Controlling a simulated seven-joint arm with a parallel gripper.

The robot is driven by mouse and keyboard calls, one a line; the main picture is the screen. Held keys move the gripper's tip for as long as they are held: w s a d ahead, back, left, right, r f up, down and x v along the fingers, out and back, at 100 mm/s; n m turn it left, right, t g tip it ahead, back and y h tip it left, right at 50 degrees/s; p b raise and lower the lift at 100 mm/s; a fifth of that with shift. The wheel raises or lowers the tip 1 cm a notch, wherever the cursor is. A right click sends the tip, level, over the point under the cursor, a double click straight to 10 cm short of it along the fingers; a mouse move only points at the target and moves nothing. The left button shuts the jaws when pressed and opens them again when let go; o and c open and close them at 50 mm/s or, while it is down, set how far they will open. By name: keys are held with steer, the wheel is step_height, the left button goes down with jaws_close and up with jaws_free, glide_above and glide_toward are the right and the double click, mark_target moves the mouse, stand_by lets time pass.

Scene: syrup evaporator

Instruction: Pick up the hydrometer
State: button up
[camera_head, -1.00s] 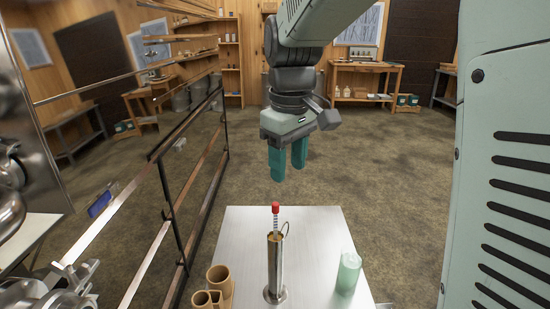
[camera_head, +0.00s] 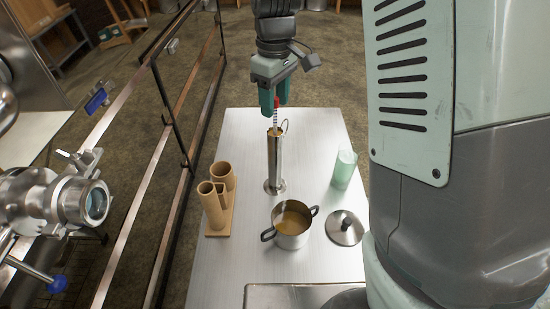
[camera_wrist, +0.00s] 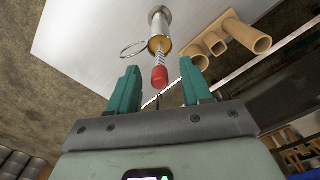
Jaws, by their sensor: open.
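The hydrometer (camera_head: 276,112) has a red tip and a striped stem. It stands upright in a tall metal cylinder (camera_head: 274,162) with a ring handle near its rim; its lower part is hidden inside. My gripper (camera_head: 273,104) is at the hydrometer's top, with its teal fingers pointing down. In the wrist view the red tip of the hydrometer (camera_wrist: 159,77) lies between the two open fingers of my gripper (camera_wrist: 158,84), with a gap on each side. The metal cylinder (camera_wrist: 158,22) shows beyond it, with amber liquid at its mouth.
The metal table (camera_head: 240,262) also holds a wooden tube rack (camera_head: 219,203) at left, a two-handled pot of amber liquid (camera_head: 291,224), a lid (camera_head: 344,228) and a pale green cup (camera_head: 344,169) at right. A railing (camera_head: 165,110) runs along the left.

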steer(key=shift+f, duration=1.3)
jaws_close()
steer(key=shift+r, duration=0.15)
step_height(320, 180, up, 18)
